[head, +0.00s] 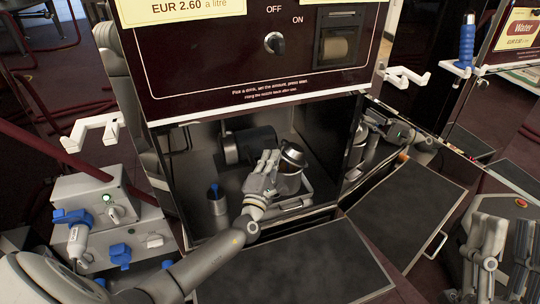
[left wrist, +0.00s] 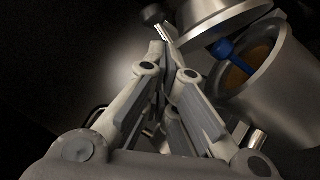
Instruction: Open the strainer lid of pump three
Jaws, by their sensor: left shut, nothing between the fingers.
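My left gripper (head: 270,158) is inside the open lower compartment of the pump cabinet, shut and empty, close to the left side of the strainer. The metal strainer pot (head: 288,182) stands beside it, with the dark, silver-rimmed lid (head: 293,153) at its top, looking tilted. In the left wrist view, the shut fingers (left wrist: 172,52) are left of a round metal part (left wrist: 215,14) and an open metal cylinder (left wrist: 283,80) with a brown inside and a blue handle. I cannot tell whether this cylinder is the strainer pot. My right gripper (head: 485,262) is low at the right.
A dark motor (head: 250,146) sits behind my gripper. A small grey cup (head: 218,206) with a blue-topped item stands left of it. A grey box with blue plugs (head: 100,225) is at left. Dark flat panels (head: 290,265) lie in front; polished walls flank the compartment.

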